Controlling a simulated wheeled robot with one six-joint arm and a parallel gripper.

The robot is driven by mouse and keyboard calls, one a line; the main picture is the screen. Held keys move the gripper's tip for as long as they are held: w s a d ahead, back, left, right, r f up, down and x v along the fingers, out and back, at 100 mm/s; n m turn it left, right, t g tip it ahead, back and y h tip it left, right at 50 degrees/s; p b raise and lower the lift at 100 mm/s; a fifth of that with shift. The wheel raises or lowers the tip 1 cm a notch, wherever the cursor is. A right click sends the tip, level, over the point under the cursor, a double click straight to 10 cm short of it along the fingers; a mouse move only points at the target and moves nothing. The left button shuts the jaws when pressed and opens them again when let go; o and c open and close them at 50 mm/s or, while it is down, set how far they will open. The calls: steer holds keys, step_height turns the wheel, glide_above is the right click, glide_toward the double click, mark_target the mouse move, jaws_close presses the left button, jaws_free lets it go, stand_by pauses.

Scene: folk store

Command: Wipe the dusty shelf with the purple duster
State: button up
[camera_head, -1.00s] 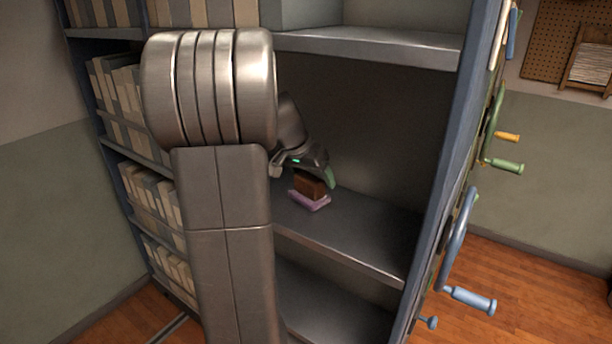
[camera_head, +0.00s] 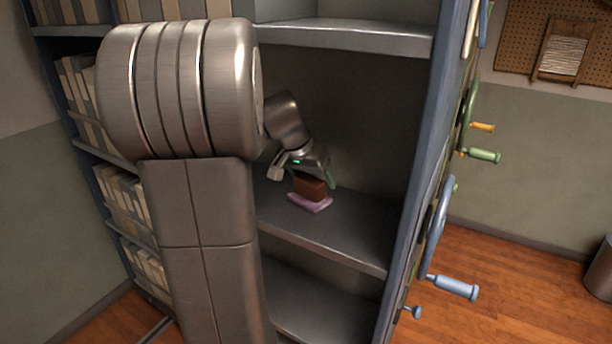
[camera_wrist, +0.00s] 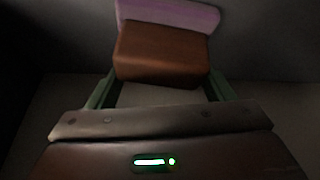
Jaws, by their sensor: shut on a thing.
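The purple duster (camera_head: 311,202) has a brown block handle on top and a purple pad below. It is on the middle grey shelf (camera_head: 345,237), with its pad at the shelf surface. My gripper (camera_head: 311,178) is shut on the brown handle from above. In the wrist view the duster (camera_wrist: 165,50) sits between the two green fingers of my gripper (camera_wrist: 160,92), with the purple pad beyond the brown block. I cannot make out dust on the shelf. My arm hides the shelf's left part.
A blue upright panel (camera_head: 405,200) bounds the shelf on the right, with crank handles (camera_head: 452,287) outside it. An upper shelf (camera_head: 345,38) hangs above. Boxed files (camera_head: 125,195) fill the shelves at left. Bare shelf lies right of and in front of the duster.

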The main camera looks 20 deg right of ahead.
steer(key=shift+s+d+f, duration=0.1)
steer(key=shift+s+d, duration=0.75)
steer(key=shift+s, duration=0.2)
steer(key=shift+s+d, duration=0.85)
steer(key=shift+s, duration=0.15)
step_height(320, 180, up, 6)
steer(key=p, duration=0.4)
steer(key=shift+w, duration=0.1)
steer(key=shift+r+p, duration=1.2)
steer(key=shift+r, duration=0.45)
